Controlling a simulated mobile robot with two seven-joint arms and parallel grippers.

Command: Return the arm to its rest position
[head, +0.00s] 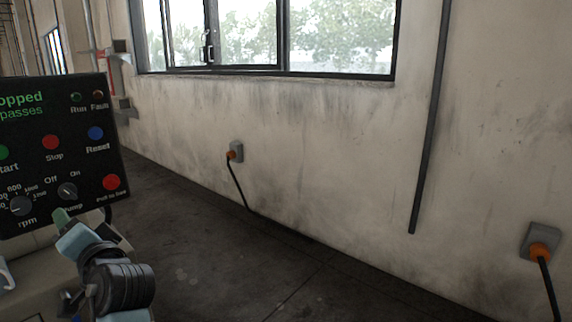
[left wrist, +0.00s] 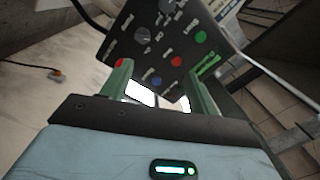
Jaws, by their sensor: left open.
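My left arm comes in at the lower left of the head view, and its left gripper (head: 62,217) is in front of the lower edge of the dark control panel (head: 55,130). In the left wrist view, the gripper's green fingers (left wrist: 168,66) are apart with nothing held between them. The panel (left wrist: 150,45) lies beyond the fingers there, tilted in the picture. The fingertips are near the pump knob (head: 67,191) in the head view; I cannot tell whether they touch the panel. My right gripper is not in view.
The panel carries a green start button (head: 3,152), a red stop button (head: 51,142), a blue reset button (head: 96,133) and an rpm knob (head: 21,206). A stained wall (head: 330,150) with a window runs behind. The dark floor (head: 230,270) to the right is clear.

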